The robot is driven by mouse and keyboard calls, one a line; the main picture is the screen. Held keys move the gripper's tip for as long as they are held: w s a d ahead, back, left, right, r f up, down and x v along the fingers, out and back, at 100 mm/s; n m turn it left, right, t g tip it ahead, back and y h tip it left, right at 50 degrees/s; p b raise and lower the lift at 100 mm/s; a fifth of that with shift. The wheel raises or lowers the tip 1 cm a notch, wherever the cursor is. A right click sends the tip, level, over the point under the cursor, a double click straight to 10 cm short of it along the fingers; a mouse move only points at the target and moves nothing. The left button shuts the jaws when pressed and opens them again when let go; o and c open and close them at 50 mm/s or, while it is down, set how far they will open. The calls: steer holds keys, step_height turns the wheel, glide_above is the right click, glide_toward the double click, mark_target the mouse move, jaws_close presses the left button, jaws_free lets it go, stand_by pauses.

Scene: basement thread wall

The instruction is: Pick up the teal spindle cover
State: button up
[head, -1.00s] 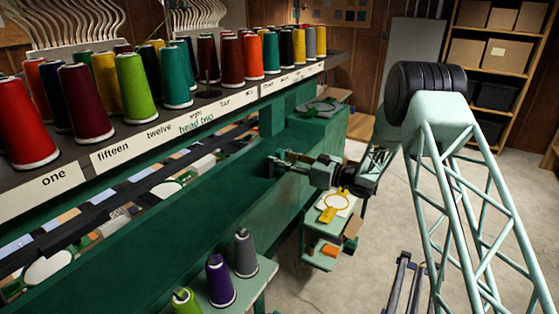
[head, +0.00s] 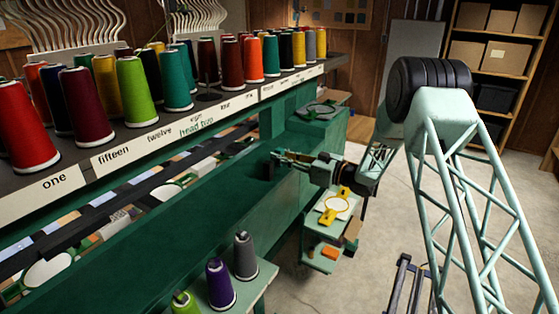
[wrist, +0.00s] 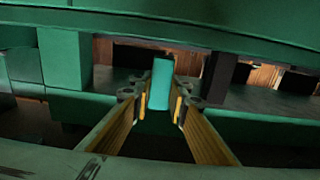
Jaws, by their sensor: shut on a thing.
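The teal spindle cover (wrist: 162,84) stands upright as a bright teal block in the middle of the wrist view. My gripper (wrist: 162,106) has its yellow-lined fingers on either side of it and is shut on it. In the head view my gripper (head: 279,157) is in front of the long green machine beam (head: 215,190). The cover cannot be told apart there.
Thread cones, such as a lime one (head: 136,92), line the shelf above the beam. Purple (head: 220,284) and grey (head: 244,256) cones stand on a low ledge.

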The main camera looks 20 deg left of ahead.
mark_target(281, 149)
steer(key=shift+r+p, duration=0.55)
steer(key=shift+r, duration=3.5)
steer(key=shift+w+d, duration=0.15)
steer(key=shift+d, duration=0.15)
steer(key=w+d+m+t+h, duration=0.2)
steer(key=w+d+m+t, duration=0.15)
steer(key=d, duration=0.55)
steer(key=w+d+r+m+t+h, duration=0.15)
steer(key=d+t, duration=0.25)
steer(key=d, duration=0.4)
steer(key=w+d+m+t+h, duration=0.3)
steer(key=d, duration=0.6)
steer(key=s+d+f+m+t+h, duration=0.1)
steer(key=s+d+m+h, duration=0.1)
steer(key=d, duration=0.7)
steer(key=s+d+f+m+t+h, duration=0.1)
steer(key=d+m+h, duration=0.2)
steer(key=d, duration=0.7)
steer(key=s+d+f+m+t+h, duration=0.2)
steer(key=d+h, duration=0.4)
steer(key=d, duration=0.4)
steer(key=shift+s+d+m, duration=0.2)
steer(key=shift+s+m, duration=0.15)
steer(key=shift+m, duration=0.05)
steer(key=shift+w, duration=0.15)
